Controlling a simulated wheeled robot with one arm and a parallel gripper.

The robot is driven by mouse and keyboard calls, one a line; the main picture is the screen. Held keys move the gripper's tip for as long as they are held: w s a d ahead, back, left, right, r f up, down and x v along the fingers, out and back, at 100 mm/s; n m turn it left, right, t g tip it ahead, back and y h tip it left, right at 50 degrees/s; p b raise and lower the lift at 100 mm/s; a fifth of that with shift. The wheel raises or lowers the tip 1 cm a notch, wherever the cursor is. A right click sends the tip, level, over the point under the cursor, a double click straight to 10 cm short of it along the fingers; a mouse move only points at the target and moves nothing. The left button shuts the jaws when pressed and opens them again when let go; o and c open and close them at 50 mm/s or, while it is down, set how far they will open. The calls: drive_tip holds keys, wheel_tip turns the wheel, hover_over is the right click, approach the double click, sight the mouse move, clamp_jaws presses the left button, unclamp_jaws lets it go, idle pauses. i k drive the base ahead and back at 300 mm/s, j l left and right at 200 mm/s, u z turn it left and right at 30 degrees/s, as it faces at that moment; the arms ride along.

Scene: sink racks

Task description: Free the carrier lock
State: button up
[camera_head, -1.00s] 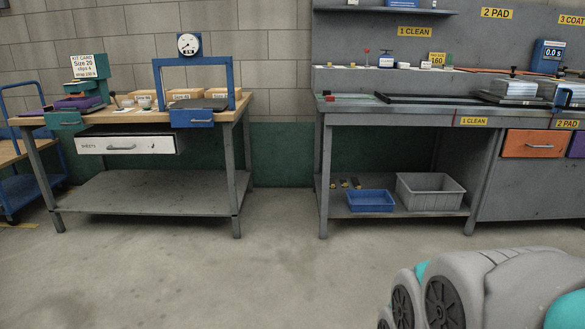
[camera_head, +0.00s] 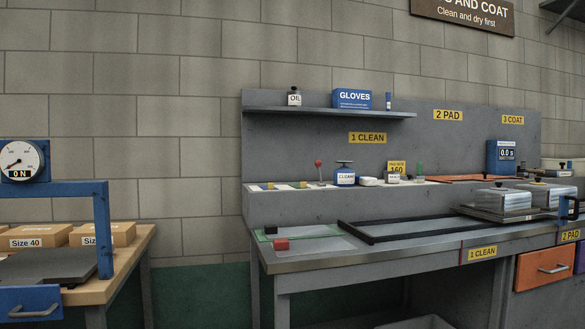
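My gripper is not in view. No part is labelled as a carrier lock, and I cannot tell which part it is. On the grey bench (camera_head: 300,262), a black rail frame (camera_head: 358,236) lies along the top at the 1 CLEAN station. A red-knobbed lever (camera_head: 319,165) stands upright on the back ledge. Metal blocks with clear sides (camera_head: 503,201) sit at the right, with a blue bracket (camera_head: 568,208) beside them.
A wooden bench (camera_head: 133,246) with a blue press frame (camera_head: 103,230) and boxes (camera_head: 103,234) stands at the left, with a gap between the benches. A shelf (camera_head: 330,112) holds an oil bottle and a gloves box. An orange drawer (camera_head: 543,264) is at lower right.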

sight(317, 163)
drive_tip(key=i+j+z, duration=0.1)
drive_tip(key=i+j, duration=0.15)
drive_tip(key=j, duration=0.15)
drive_tip(key=i+j, duration=0.15)
drive_tip(key=j, duration=0.2)
drive_tip(key=i+j+z, duration=0.1)
drive_tip(key=i+j, duration=0.25)
drive_tip(key=j, duration=0.3)
drive_tip(key=i+j, duration=0.15)
drive_tip(key=j, duration=0.15)
drive_tip(key=i+j+z, duration=0.1)
drive_tip(key=j, duration=0.25)
